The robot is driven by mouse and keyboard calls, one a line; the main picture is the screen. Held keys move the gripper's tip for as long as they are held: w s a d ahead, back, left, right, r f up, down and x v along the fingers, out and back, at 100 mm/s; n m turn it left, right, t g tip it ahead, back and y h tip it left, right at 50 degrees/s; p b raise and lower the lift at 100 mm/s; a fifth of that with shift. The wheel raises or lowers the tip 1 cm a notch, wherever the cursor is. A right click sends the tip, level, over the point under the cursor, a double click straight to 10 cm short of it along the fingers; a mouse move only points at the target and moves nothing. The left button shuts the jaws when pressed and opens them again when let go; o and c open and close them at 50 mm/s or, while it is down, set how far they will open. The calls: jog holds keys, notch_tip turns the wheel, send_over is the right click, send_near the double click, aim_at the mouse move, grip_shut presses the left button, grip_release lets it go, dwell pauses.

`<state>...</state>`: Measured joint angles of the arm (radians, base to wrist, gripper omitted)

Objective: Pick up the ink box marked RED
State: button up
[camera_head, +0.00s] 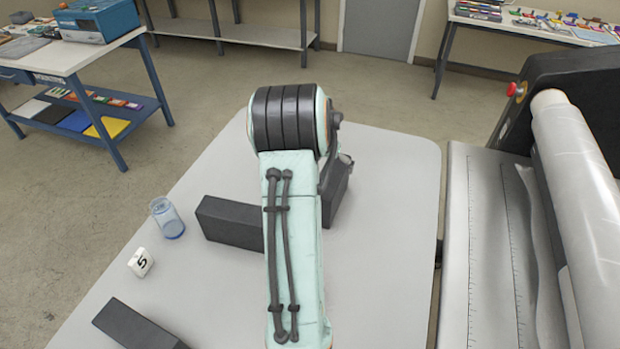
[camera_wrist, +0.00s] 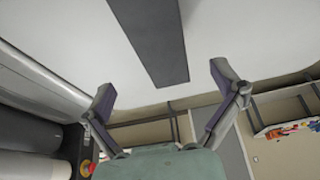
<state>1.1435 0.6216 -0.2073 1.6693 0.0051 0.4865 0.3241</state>
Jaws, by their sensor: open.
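I see no box with a readable RED mark in either view. A long dark grey block (camera_head: 230,222) lies on the pale grey table (camera_head: 390,250), partly hidden behind my arm. A second dark grey block (camera_head: 138,325) lies at the table's near left and is cut off by the picture's edge. In the wrist view a long dark bar-shaped thing (camera_wrist: 152,40) reaches in from the top edge between my fingers. My gripper (camera_wrist: 164,88) has its two fingers spread wide with nothing between the tips. In the head view my arm hides most of it.
A large roller machine (camera_head: 585,190) borders the right. A workbench (camera_head: 62,55) stands back left. The table's right part looks clear.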

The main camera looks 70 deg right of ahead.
aim_at(331, 174)
jog(key=x, duration=0.6)
jog(key=shift+f, duration=0.2)
jog(key=shift+f, duration=0.25)
dwell(0.4)
jog(key=c, duration=1.3)
